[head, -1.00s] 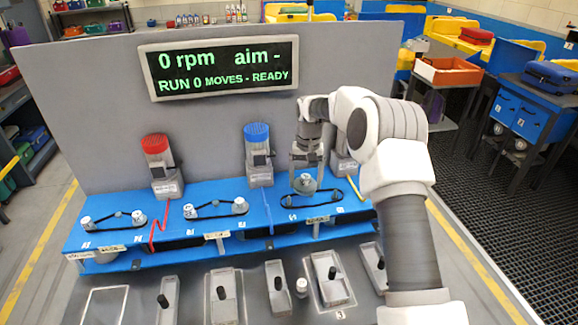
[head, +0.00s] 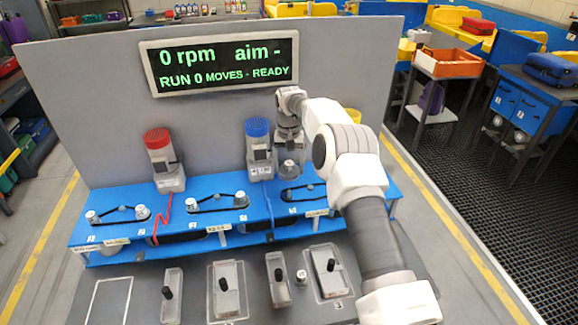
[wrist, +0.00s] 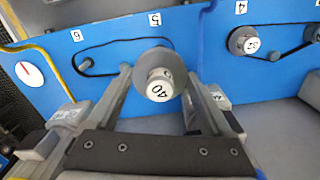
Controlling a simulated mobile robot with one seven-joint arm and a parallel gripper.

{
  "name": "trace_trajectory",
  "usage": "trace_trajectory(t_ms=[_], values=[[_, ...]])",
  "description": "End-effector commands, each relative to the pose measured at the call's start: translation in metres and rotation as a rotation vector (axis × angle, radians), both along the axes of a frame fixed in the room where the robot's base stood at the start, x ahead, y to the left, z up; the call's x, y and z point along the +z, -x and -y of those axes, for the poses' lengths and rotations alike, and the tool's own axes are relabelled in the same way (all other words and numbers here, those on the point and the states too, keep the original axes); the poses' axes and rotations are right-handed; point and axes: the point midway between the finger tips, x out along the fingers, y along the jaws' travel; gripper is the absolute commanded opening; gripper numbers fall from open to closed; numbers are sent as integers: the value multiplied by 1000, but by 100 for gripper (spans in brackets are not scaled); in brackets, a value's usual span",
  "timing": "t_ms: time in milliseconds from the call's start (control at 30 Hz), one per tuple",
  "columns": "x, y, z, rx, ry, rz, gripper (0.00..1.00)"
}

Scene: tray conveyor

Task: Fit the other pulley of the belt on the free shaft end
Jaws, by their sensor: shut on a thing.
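My gripper (head: 290,172) is shut on a grey pulley (wrist: 160,75) marked 40, seen face-on between the fingers in the wrist view. In the head view the pulley (head: 290,167) appears above the blue deck at the right-hand station. The black belt (wrist: 112,42) lies as a long loop by the labels 5 and 6. Its left end in the wrist view goes round a small dark shaft end or hub (wrist: 86,64) near label 6. Its other end passes behind the held pulley, so I cannot tell whether it touches it. The shaft near label 5 is hidden.
Another belt runs from a pulley marked 32 (wrist: 243,41) near label 4. Lever boxes (head: 228,290) line the front. The display (head: 222,64) reads 0 rpm.

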Motion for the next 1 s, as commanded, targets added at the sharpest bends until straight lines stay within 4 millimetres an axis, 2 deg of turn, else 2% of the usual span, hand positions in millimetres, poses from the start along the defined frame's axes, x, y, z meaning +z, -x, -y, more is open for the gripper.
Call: trace_trajectory(t_ms=[167,700,1000], values=[[-8,0,0,8,0,1,17],[-54,0,0,8,0,2,17],[-57,0,0,8,0,2,17]])
